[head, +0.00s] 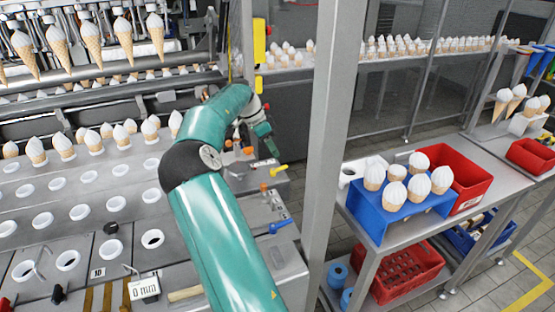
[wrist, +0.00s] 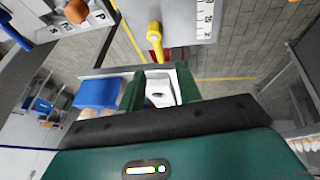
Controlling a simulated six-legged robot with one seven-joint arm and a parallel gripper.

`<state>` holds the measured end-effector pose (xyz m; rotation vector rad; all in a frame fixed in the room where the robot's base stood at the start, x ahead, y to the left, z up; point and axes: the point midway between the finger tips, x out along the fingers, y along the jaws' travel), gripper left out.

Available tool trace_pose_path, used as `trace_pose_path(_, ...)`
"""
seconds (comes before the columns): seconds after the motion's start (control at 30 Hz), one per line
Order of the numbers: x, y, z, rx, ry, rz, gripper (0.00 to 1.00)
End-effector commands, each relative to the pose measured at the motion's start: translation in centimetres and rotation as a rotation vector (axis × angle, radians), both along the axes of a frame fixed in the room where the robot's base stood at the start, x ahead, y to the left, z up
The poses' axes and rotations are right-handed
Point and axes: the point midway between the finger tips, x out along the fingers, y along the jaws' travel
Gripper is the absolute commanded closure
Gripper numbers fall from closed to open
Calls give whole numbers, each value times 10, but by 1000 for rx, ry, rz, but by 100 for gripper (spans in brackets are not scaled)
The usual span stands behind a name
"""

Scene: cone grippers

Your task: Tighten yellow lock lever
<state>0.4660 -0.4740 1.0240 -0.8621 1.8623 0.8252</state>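The yellow lock lever (head: 279,169) sticks out from the right edge of the machine's metal panel in the head view. In the wrist view the yellow lever (wrist: 155,40) hangs just beyond my fingertips, beside a metal plate with a number scale. My gripper (head: 269,149) is above and a little left of the lever in the head view. In the wrist view its two green fingers (wrist: 160,86) are apart, with a white object visible between them. The lever is not between the fingers, and no contact with it shows.
A blue lever (head: 280,226) and orange knobs (head: 263,187) sit on the same panel. A grey post (head: 332,110) stands right of my arm. A blue cone holder (head: 375,221) and a red crate (head: 465,180) are on the right-hand table. Rows of cones stand left.

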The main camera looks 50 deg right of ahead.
Motion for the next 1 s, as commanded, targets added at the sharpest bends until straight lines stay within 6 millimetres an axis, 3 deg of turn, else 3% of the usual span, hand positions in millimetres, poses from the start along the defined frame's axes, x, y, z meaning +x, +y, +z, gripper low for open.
trace_pose_path(0.2,17,10,43,-2,-2,1,66)
trace_pose_path(0.4,25,16,64,-1,1,0,66)
trace_pose_path(1.0,26,17,67,0,1,0,66)
